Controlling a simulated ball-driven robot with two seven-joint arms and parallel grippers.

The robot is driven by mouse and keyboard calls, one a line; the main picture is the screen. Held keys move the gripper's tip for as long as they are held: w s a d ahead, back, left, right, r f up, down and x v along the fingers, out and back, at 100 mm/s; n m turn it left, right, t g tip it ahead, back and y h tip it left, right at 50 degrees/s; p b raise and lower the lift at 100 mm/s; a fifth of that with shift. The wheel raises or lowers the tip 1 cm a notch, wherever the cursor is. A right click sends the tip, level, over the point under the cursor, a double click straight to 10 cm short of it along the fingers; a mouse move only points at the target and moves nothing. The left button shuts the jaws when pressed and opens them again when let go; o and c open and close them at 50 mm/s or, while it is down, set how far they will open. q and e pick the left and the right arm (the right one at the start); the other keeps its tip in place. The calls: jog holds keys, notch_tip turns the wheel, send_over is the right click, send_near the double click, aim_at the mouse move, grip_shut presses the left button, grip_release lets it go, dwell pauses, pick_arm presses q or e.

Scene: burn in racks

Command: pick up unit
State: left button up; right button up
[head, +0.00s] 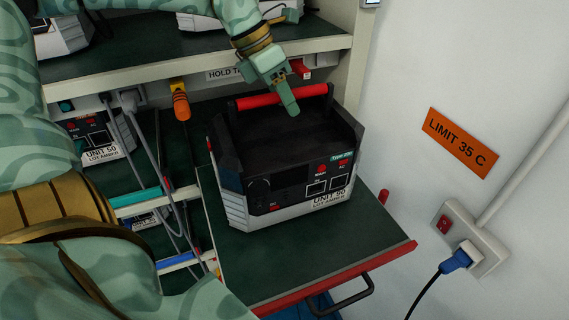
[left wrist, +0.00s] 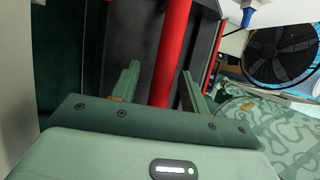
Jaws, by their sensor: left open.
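My left gripper (head: 290,106) comes down over the handle in the head view. In the left wrist view the gripper (left wrist: 158,90) is open, and the red handle (left wrist: 172,45) runs between its two fingers. Whether the fingers touch the handle cannot be told. My right gripper is in neither view.
The pulled-out shelf (head: 375,235) has free room right of the unit. Another UNIT 50 (head: 100,140) sits on the left, with grey cables hanging beside it. An upper shelf (head: 190,62) is close behind my gripper. A wall socket with a blue plug (head: 457,262) is at the right.

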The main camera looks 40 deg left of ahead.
pick_arm(q)
jog(key=shift+f, duration=0.15)
dwell(0.3)
grip_shut()
dwell(1.1)
jog(key=shift+w+r, duration=0.1)
jog(key=shift+r, duration=0.15)
